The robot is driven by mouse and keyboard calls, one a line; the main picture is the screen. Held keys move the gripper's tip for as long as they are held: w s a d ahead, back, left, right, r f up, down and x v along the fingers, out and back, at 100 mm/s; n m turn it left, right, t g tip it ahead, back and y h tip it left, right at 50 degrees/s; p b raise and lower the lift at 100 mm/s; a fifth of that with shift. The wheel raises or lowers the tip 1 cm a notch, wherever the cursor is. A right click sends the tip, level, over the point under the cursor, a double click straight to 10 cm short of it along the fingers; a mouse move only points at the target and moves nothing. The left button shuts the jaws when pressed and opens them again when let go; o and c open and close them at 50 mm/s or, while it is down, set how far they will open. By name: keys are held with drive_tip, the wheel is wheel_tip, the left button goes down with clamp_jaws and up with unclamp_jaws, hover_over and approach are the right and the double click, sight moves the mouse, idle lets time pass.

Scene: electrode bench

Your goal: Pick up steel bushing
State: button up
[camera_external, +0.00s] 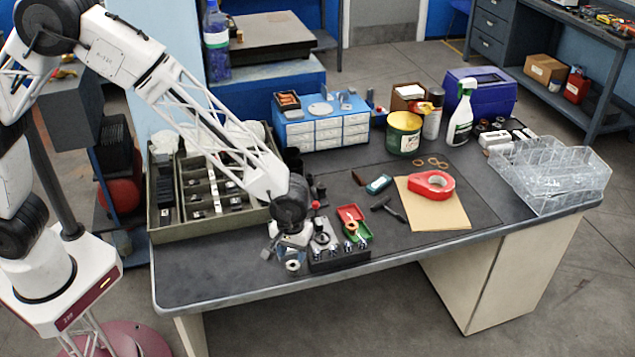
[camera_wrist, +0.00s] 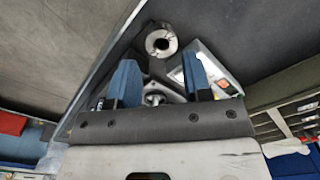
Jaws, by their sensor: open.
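In the external view my gripper (camera_external: 291,246) is low over the bench, close behind the bushing. The exact gap between them is hard to tell.
A black block with metal parts (camera_external: 340,262) stands right of my gripper, with red and green small bins (camera_external: 352,220) behind it. A green divided tray (camera_external: 205,230) lies to the left. The bench front-left (camera_external: 215,275) is clear.

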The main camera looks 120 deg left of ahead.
sight(293, 265)
drive_tip(key=shift+f, duration=0.35)
drive_tip(key=shift+f, duration=0.1)
drive_tip(key=shift+f, duration=2.5)
drive_tip(key=shift+s, duration=0.1)
drive_tip(key=c, duration=0.6)
drive_tip(key=shift+r, duration=0.2)
